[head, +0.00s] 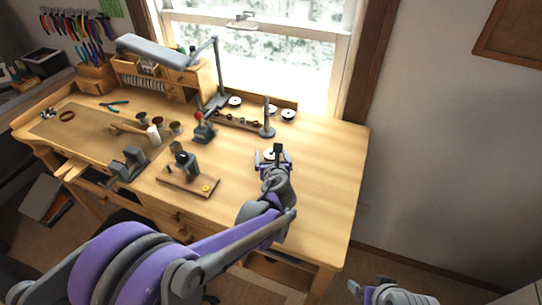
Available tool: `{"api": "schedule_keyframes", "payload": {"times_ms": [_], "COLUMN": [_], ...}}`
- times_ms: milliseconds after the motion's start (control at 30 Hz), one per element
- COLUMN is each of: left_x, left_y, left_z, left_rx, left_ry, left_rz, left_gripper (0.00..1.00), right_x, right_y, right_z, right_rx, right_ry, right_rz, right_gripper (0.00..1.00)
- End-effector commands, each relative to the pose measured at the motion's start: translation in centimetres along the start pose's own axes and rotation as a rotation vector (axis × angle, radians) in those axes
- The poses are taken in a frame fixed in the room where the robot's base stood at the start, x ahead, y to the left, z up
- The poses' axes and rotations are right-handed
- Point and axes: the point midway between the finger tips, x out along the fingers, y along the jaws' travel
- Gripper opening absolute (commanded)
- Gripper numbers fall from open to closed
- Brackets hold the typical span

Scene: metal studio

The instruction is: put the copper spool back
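My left gripper (272,157) is over the clear right part of the bench, with its fingers spread on either side of a pale round disc. The disc looks like the end of a spool (271,153). The gripper and wrist partly hide it, and I cannot tell if the fingers touch it or if its wire is copper. Two similar white-ended spools, a left one (234,101) and a right one (288,115), stand at the back near a wooden rack (285,102). My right gripper (356,288) is low at the bottom right, away from the bench; its finger opening is unclear.
A grey post on a round base (267,131) stands just behind my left gripper. The bench's right end (325,160) is clear.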

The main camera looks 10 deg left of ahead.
Motion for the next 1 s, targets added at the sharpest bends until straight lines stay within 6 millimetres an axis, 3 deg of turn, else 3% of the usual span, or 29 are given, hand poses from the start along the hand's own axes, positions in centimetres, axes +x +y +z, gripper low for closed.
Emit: {"api": "schedule_keyframes", "payload": {"times_ms": [33,400,500,767,1000], "left_x": [0.0,0.0,0.0,-0.2,-1.8], "left_y": [0.0,0.0,0.0,0.0,0.0], "left_z": [0.0,0.0,0.0,0.5,4.3], "left_rx": [0.0,0.0,0.0,0.0,0.0], "left_ry": [0.0,0.0,0.0,0.0,-0.001], "left_rz": [0.0,0.0,0.0,0.0,0.0], "left_gripper": [0.84,0.17,0.04,0.03,0.03], "right_x": [0.0,0.0,0.0,0.0,-0.3], "right_y": [0.0,0.0,0.0,0.0,0.0], "right_z": [0.0,0.0,0.0,0.0,-0.4], "right_rx": [0.0,0.0,0.0,0.0,0.0], "right_ry": [0.0,0.0,0.0,0.0,0.003], "right_rz": [0.0,0.0,0.0,0.0,0.0], "right_gripper": [0.89,0.89,0.89,0.89,0.89]}}
